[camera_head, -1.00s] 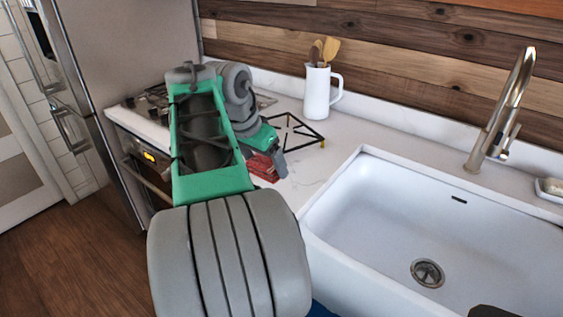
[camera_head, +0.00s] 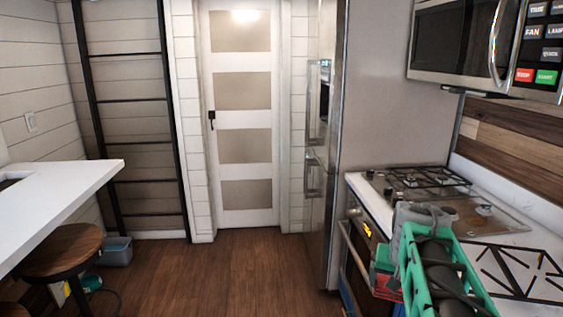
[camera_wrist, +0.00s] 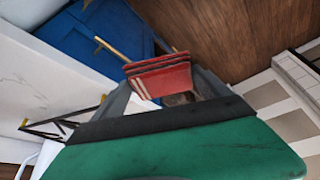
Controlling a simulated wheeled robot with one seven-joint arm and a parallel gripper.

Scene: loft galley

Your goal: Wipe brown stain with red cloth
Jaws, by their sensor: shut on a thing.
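The red cloth (camera_wrist: 160,77) is folded, with pale stripes near one edge. It is held between the fingers of my gripper (camera_wrist: 167,88) in the wrist view. In the head view the cloth (camera_head: 384,287) shows low at the right, in front of the oven and beside the counter edge, partly hidden by my green arm. A small brownish patch (camera_head: 446,213) shows on the cooktop behind my arm. I cannot tell whether it is the stain or a reflection.
The gas cooktop (camera_head: 420,182) and the white counter lie at the right, under a microwave (camera_head: 455,45). The fridge (camera_head: 385,95) stands behind them. A white table (camera_head: 60,200) and a wooden stool (camera_head: 65,250) are at the left. The wood floor (camera_head: 235,275) between is clear.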

